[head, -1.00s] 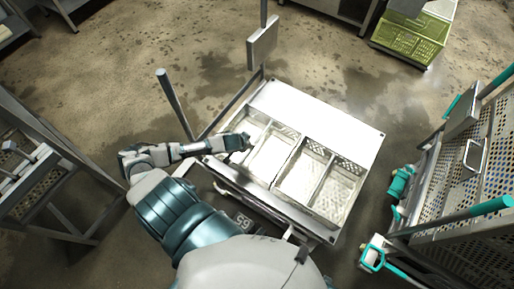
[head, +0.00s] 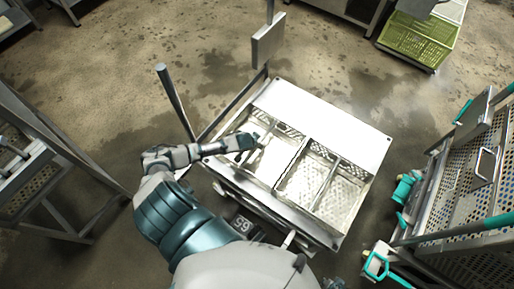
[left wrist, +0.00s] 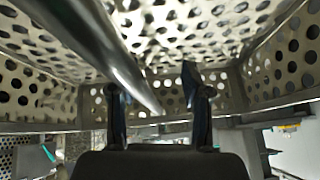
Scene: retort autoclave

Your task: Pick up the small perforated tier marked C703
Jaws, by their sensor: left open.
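Two small perforated metal tiers sit side by side on the steel cart: a left one (head: 290,131) and a right one (head: 354,170). Each has a bar across its middle. I cannot read C703 on either. My left gripper (head: 250,143) is at the left tier, over its left part near the bar. In the left wrist view my left gripper (left wrist: 158,95) has its two fingers apart with nothing clearly held. Perforated tier walls (left wrist: 160,30) fill the upper part there, and a smooth metal bar (left wrist: 100,45) crosses close in front. My right gripper is not seen.
The cart's flat top (head: 335,115) is clear behind the tiers. A post with a plate (head: 268,40) and another upright post (head: 175,103) rise at its far left side. A perforated trolley (head: 465,170) stands at the right, a metal rack (head: 40,170) at the left.

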